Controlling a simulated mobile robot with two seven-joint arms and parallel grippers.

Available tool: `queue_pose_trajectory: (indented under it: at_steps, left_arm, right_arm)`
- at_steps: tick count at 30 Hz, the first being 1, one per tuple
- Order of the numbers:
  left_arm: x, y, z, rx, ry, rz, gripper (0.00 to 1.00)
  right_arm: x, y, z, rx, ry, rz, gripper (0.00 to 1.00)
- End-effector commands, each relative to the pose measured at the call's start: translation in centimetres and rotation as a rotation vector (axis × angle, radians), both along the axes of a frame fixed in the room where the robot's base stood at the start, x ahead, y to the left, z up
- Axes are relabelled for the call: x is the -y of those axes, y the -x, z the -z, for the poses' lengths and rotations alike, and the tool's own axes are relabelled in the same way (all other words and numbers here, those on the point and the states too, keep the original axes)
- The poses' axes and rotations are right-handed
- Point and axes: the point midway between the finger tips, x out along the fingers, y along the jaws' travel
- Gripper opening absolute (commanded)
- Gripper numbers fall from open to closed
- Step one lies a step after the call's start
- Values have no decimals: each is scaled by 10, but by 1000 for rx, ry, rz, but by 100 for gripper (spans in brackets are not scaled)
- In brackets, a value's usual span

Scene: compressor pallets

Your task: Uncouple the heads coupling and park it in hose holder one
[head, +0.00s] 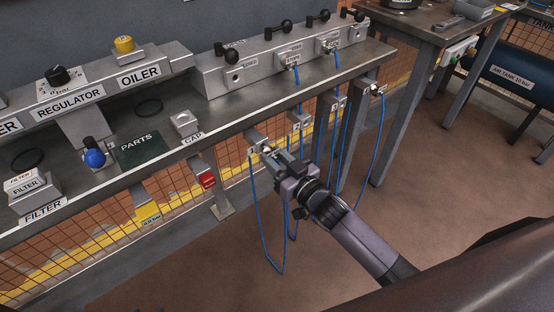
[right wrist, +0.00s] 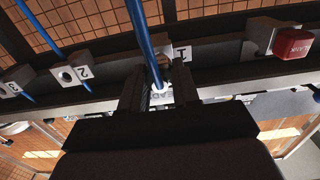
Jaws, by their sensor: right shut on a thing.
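My right gripper (head: 270,155) is shut on a small coupling with a pale, partly readable label (right wrist: 162,96); a blue hose (right wrist: 147,40) runs from it. The gripper is at hose holder one (head: 257,138), below the bench's front edge. In the right wrist view, the holder block marked 1 (right wrist: 181,53) is right beside the gripper fingers. Fingers and hose cover the coupling, so I cannot tell whether it sits in the holder or just in front. The valve manifold (head: 250,72) on the bench has two blue hoses on its front outlets. My left gripper is not in view.
Hose holder two (head: 298,119) and others line the bench edge to the right, with blue hoses hanging near them. The floor (head: 180,270) in front is clear.

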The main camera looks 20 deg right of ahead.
Motion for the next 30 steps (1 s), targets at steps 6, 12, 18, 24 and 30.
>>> queue_pose_trajectory:
  at_steps: [6,12,18,24,30]
  left_arm:
    - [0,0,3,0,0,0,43]
    - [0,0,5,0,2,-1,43]
    - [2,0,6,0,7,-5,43]
    - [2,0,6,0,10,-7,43]
    - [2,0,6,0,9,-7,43]
  right_arm:
    - [-2,-6,0,1,0,0,0]
    - [-4,-10,0,1,0,0,0]
    - [-5,-15,0,1,0,0,0]
    - [-6,-16,0,0,1,0,60]
    - [-5,-15,0,-1,1,0,60]
